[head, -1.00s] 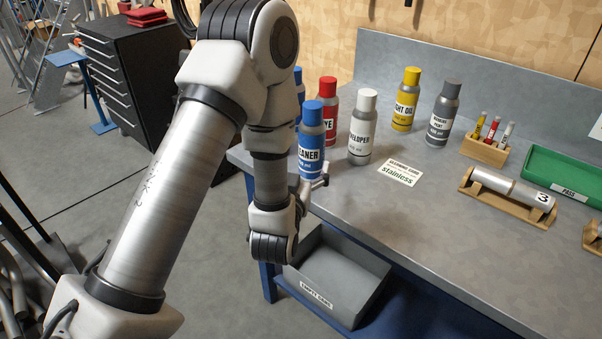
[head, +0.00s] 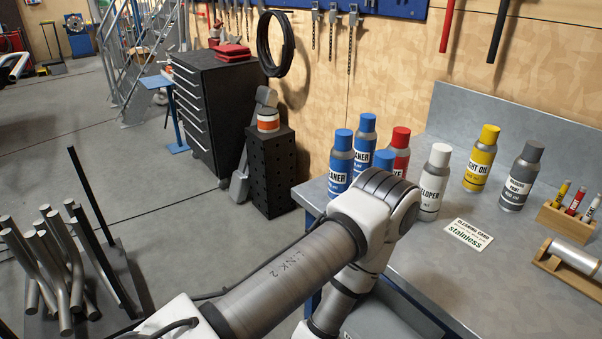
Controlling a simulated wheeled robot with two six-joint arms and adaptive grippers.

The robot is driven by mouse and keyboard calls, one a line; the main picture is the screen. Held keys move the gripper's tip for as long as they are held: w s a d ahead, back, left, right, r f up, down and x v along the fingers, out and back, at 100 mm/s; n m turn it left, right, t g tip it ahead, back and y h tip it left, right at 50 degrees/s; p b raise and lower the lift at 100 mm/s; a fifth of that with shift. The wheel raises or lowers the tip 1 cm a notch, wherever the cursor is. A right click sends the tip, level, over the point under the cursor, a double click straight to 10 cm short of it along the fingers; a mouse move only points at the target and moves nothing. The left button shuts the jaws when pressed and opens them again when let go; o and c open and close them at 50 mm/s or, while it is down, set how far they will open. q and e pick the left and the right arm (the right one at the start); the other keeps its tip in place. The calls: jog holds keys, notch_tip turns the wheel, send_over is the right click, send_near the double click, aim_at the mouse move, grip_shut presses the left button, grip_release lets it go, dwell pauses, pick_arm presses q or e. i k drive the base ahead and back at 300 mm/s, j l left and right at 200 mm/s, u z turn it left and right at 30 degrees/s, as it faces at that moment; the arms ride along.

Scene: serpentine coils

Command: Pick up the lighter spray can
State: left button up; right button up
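Two blue cleaner cans, one in front (head: 341,165) and one behind (head: 362,145), stand upright at the bench's left end. A third blue can (head: 383,159) shows only its top; my arm hides the rest. Beside them are a red-capped dye can (head: 400,146), a white-capped developer can (head: 433,190), a yellow light oil can (head: 481,160) and a grey marking paint can (head: 520,178). The pictures do not show which can weighs less. My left arm crosses in front of the bench corner; its gripper is hidden. My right gripper is out of view.
A cleaning card (head: 468,234) lies on the grey bench (head: 420,262). A wooden holder with small markers (head: 566,218) and a rack with a metal cylinder (head: 573,256) stand at right. A grey bin (head: 392,322) is below the bench edge. Bent pipes (head: 45,265) stand at left.

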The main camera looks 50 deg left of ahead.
aim_at(341, 164)
jog(key=u, duration=1.3)
